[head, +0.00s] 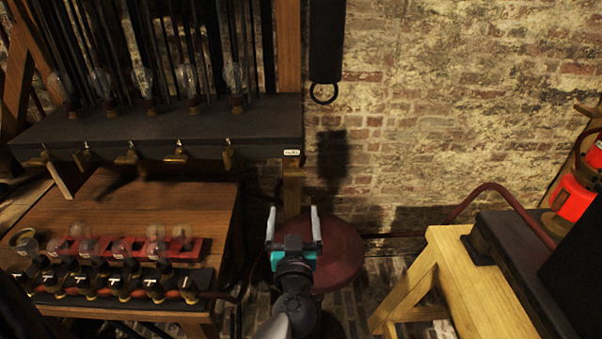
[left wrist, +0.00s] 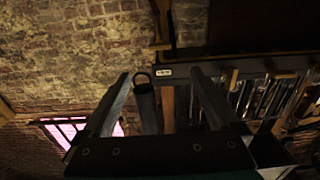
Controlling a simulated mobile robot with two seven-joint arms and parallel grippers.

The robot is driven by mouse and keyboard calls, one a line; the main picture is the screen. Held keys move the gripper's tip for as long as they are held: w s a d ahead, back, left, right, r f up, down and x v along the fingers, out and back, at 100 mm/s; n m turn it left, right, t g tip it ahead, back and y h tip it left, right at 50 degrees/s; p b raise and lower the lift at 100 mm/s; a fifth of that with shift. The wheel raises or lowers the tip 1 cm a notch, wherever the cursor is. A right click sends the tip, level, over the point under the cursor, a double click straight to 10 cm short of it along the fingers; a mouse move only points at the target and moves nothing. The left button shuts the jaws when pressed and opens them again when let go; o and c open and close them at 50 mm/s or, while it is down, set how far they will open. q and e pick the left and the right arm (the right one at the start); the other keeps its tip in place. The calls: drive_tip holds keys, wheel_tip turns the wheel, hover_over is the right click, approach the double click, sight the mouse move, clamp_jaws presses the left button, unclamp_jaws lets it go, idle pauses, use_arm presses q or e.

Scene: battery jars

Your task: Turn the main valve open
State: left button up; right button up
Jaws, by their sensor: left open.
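No part is clearly marked as the main valve, so I cannot tell which it is. Several small brass taps (head: 132,155) line the front of the dark shelf (head: 190,135), with a small white label (head: 291,152) at its right end. A black bar with a ring (head: 323,94) hangs to the right of the shelf. My left gripper (head: 293,222) is open and empty, below the label and ring. In the left wrist view the ring (left wrist: 142,78) shows beyond and between the open fingers (left wrist: 160,88). My right gripper is not in view.
A wooden bench (head: 160,208) at left holds glass bulbs in a red rack (head: 185,246). A dark red round object (head: 338,255) sits low behind my left gripper. A pale wooden stand (head: 455,265) and red containers (head: 572,197) are at right. The brick wall lies behind.

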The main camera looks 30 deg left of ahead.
sight(294, 175)
use_arm(q)
drive_tip(key=b+x, duration=0.4)
drive_tip(key=x, duration=1)
drive_tip(key=shift+w+a, duration=0.15)
drive_tip(key=shift+w, duration=0.25)
drive_tip(key=c, duration=1.4)
